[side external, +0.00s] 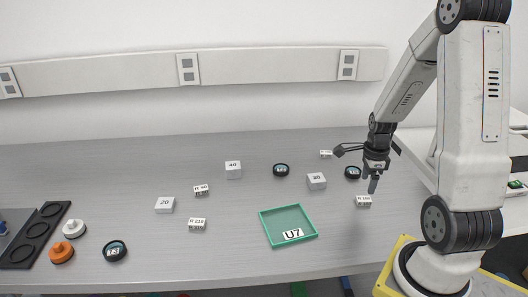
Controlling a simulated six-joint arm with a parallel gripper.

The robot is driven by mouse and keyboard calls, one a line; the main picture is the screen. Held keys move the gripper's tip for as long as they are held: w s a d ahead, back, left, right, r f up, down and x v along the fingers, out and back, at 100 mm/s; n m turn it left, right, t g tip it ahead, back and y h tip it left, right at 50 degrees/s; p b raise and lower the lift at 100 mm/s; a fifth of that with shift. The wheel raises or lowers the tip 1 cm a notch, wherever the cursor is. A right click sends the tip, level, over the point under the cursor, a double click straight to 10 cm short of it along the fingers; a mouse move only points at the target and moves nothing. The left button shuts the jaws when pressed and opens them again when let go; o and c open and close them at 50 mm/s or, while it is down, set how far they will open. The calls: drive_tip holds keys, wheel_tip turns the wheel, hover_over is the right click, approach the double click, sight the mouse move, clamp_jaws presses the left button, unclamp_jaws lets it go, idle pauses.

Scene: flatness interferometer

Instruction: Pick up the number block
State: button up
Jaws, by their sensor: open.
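Several white blocks with printed numbers lie on the grey bench. A block marked 20 (165,205) is left of centre, a block marked 40 (233,170) is farther back, and one that seems to read 30 (316,181) is right of centre. My gripper (373,184) is open and empty, pointing down above the right part of the bench. It is to the right of the 30 block and apart from it. A small white label block (363,201) sits just below and in front of the gripper in the picture.
A green tray (263,228) labelled U7 lies at front centre. Small label blocks (201,190) (197,224) and dark round lens pieces (281,170) (115,251) are scattered about. White (74,228) and orange (61,252) knobbed discs and a black holder (36,235) are at left. The back left is clear.

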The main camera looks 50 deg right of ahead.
sight(364, 198)
drive_tip(key=shift+f, duration=0.6)
drive_tip(key=shift+d+f, duration=0.1)
drive_tip(key=shift+f, duration=2.5)
clamp_jaws()
